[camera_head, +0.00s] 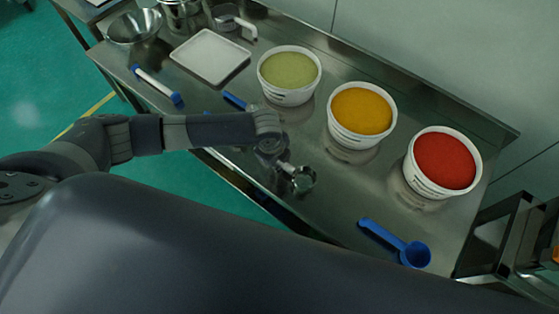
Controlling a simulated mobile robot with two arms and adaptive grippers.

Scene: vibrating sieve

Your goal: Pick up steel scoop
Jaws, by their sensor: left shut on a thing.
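The steel scoop (303,181) is in the head view, near the middle of the steel table's front edge. Its small round metal cup shows just past the fingers. My left gripper (287,168) is shut on the scoop; its arm comes in from the left. The fingers and wrist hide most of the scoop's handle. I cannot tell whether the scoop touches the table or is raised a little. My right gripper is not in view.
Tubs of green (289,73), yellow (361,111) and red powder (445,160) stand behind the scoop. A blue scoop (414,253) lies at the front right. A white tray (210,56), a blue-ended tool (156,84) and a metal bowl (134,27) are at the left.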

